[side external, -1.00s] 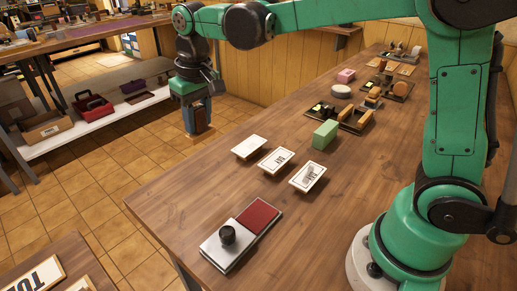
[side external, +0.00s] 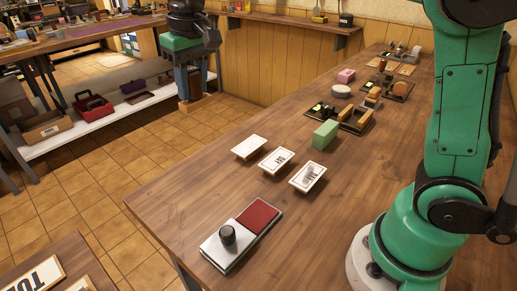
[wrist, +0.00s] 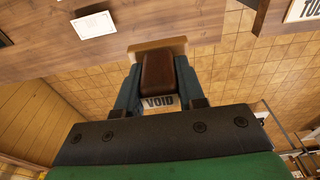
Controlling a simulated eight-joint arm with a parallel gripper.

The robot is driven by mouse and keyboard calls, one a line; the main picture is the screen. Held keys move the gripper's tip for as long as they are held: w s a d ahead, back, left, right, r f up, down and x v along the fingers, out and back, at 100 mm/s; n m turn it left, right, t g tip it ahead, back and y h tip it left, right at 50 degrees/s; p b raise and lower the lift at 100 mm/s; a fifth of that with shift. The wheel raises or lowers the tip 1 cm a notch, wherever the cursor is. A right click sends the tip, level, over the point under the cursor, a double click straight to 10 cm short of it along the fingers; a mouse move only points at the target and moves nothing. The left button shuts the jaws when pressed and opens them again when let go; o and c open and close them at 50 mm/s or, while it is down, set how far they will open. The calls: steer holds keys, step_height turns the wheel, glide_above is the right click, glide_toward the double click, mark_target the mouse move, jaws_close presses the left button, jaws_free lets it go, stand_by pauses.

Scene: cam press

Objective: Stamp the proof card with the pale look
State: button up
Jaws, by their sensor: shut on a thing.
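My gripper (side external: 190,72) is shut on a stamp with a brown handle and a pale wooden base (side external: 196,104). It holds the stamp in the air beyond the table's left edge. In the wrist view the stamp (wrist: 158,75) sits between the fingers, with a label reading VOID. Three cards lie in a row on the table: a blank-looking card (side external: 249,147), a card with dark print (side external: 276,161) and a card with a greyer mark (side external: 308,177). I cannot tell which is the proof card.
A green block (side external: 325,134) stands behind the cards. Dark trays with wooden pieces (side external: 341,116), a white round thing (side external: 341,91) and a pink block (side external: 346,76) lie farther back. Bare table surrounds the cards. A lettered placard (side external: 35,277) is at the lower left.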

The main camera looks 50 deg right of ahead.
jaws_close()
steer(key=shift+s+f, duration=2.25)
steer(key=shift+f, duration=0.7)
steer(key=shift+s+f, duration=2.25)
steer(key=shift+f, duration=0.75)
steer(key=shift+s+f, duration=2.25)
steer(key=shift+f, duration=0.7)
steer(key=shift+f, duration=0.5)
step_height(320, 180, up, 7)
steer(key=shift+w, duration=0.1)
